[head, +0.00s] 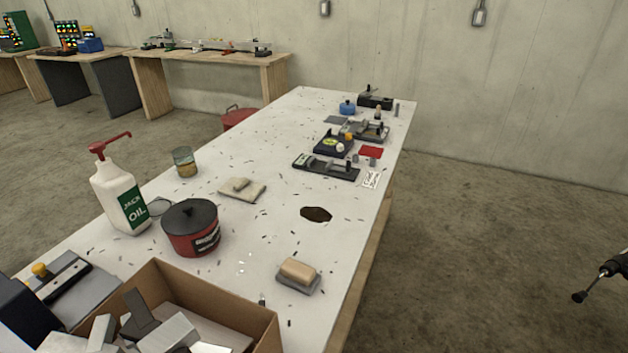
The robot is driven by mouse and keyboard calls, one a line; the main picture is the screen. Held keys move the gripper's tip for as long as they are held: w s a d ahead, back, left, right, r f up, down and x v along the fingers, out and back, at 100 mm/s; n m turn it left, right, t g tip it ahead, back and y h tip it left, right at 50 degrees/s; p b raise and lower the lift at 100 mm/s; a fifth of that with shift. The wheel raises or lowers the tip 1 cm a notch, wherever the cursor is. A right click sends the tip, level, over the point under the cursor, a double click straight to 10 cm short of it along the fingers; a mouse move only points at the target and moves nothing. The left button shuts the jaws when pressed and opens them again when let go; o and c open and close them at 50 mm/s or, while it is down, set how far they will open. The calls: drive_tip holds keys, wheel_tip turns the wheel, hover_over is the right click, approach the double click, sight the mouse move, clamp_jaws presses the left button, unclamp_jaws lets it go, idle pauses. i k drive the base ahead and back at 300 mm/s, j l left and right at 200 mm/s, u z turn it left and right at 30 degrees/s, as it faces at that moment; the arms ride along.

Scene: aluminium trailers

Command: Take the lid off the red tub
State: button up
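The red tub (192,241) stands upright on the white worktable, left of the middle in the head view. Its dark round lid (187,213) sits on top of it, with a small knob in the centre. A dark jointed part (598,283) reaches in at the right edge, over the floor. It looks like the end of my arm, far to the right of the tub and touching nothing. Most of it is cut off, so I cannot see whether its fingers are open or shut.
A white oil bottle (121,198) with a red pump stands close left of the tub. A cardboard box (268,329) of metal pieces is in front. A soap-like block (298,275), folded cloth (242,188) and glass jar (185,162) lie around. The table has a dark hole (316,214).

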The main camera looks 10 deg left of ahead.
sight(190, 217)
drive_tip(key=i+l+z, duration=0.15)
drive_tip(key=i, duration=0.5)
drive_tip(key=i+l+z, duration=0.15)
drive_tip(key=i, duration=0.5)
drive_tip(key=i+l+u, duration=0.1)
drive_tip(key=i+u, duration=0.2)
drive_tip(key=u, duration=0.15)
drive_tip(key=i+l+u, duration=0.2)
drive_tip(key=u, duration=0.25)
drive_tip(key=i+l+u, duration=0.3)
drive_tip(key=u, duration=0.15)
drive_tip(key=i, duration=0.05)
